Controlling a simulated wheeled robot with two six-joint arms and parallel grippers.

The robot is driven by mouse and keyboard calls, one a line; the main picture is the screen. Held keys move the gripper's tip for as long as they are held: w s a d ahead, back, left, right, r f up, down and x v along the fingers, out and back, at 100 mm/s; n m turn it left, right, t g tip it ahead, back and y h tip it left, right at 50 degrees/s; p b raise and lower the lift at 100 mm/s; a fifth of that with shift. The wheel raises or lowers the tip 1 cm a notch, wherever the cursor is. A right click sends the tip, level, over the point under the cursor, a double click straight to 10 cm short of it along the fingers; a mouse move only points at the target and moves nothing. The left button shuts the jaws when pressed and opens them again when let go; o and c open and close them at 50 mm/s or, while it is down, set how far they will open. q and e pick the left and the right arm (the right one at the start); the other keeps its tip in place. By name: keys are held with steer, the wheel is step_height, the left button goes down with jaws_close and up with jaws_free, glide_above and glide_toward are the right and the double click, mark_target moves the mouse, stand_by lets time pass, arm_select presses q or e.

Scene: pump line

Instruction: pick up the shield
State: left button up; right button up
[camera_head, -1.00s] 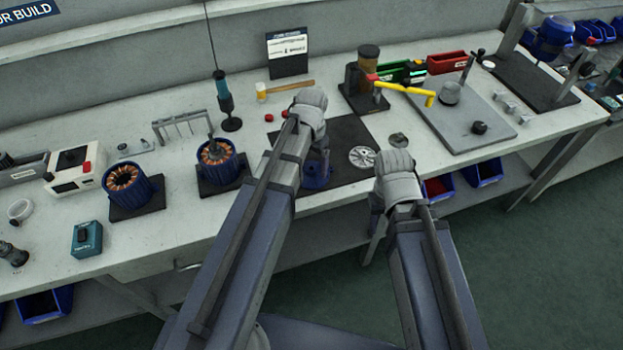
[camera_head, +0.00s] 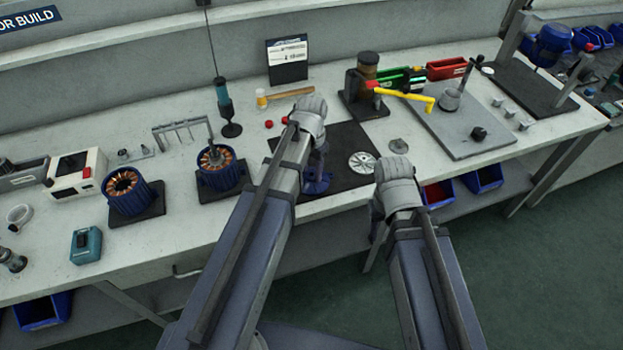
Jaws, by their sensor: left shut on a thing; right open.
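A blue flanged part (camera_head: 316,185), which looks like the shield, is at the front of the dark mat, directly below my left gripper (camera_head: 318,150). My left gripper is shut on it, though the hand and forearm hide most of the grip. I cannot tell whether the part touches the mat. My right gripper (camera_head: 378,205) is open and empty at the bench's front edge, right of the mat; its fingers are mostly hidden by its hand. A silver slotted disc (camera_head: 362,162) lies on the mat between the two hands.
Two blue stators with copper windings (camera_head: 126,190) (camera_head: 216,168) stand on dark pads at left. A yellow-handled press (camera_head: 366,85) and a grey plate (camera_head: 470,125) are at right.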

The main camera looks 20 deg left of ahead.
arm_select(q)
jaws_close()
steer(key=shift+r+p, duration=0.4)
steer(key=shift+p, duration=0.15)
step_height(320, 180, up, 9)
steer(key=p, duration=0.9)
steer(key=shift+r, duration=0.1)
